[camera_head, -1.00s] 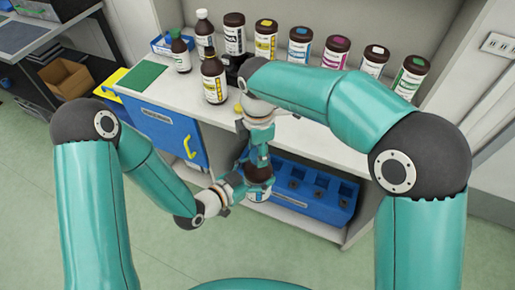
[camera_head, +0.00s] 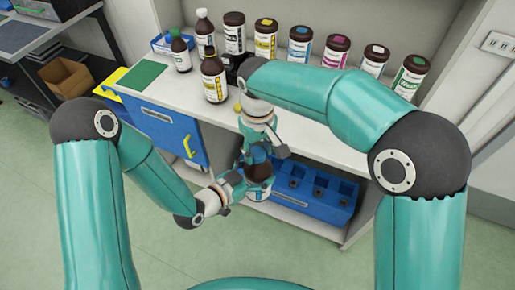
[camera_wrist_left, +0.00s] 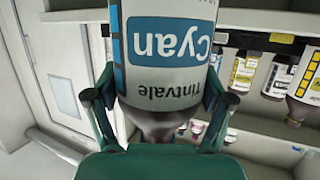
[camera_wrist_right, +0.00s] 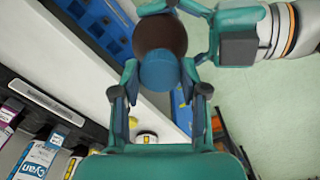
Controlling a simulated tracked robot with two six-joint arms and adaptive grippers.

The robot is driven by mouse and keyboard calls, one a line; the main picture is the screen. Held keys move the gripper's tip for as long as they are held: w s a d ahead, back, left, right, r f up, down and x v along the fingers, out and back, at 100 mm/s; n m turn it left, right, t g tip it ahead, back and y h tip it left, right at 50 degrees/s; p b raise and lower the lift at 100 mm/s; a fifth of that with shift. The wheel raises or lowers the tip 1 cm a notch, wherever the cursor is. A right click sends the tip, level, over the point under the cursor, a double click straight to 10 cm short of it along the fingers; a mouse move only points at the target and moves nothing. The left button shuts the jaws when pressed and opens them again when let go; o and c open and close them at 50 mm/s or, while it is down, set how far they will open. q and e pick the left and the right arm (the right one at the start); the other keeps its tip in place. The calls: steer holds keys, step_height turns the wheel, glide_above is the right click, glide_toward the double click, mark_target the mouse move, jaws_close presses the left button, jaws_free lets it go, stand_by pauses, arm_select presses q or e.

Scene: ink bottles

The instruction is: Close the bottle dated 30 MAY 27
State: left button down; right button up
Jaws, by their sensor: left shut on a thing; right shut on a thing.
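A brown bottle (camera_head: 258,172) with a white and blue label reading Cyan and Tintvale is held out in front of the bench. My left gripper (camera_head: 240,184) is shut around it from the left. In the left wrist view the bottle (camera_wrist_left: 168,70) fills the space between the fingers, its lettering upside down. My right gripper (camera_head: 259,152) points down from above and is shut on the blue cap (camera_wrist_right: 158,72). The cap sits over the bottle's brown top in the right wrist view. Whether it is threaded on cannot be told. No date can be read.
Several bottles, including one with a pink label (camera_head: 336,53), stand along the back of the white bench (camera_head: 150,92). A brown bottle (camera_head: 214,80) stands nearer the front. A blue rack (camera_head: 325,195) sits on the lower shelf behind the held bottle. A yellow-handled blue drawer (camera_head: 170,135) is left.

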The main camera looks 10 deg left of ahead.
steer(key=m, duration=0.4)
steer(key=shift+w+a+m, duration=0.1)
steer(key=shift+w+m, duration=0.05)
steer(key=shift+m, duration=0.15)
steer(key=m, duration=0.3)
steer(key=o, duration=1.3)
steer(key=shift+r, duration=2.3)
steer(key=shift+c, duration=0.6)
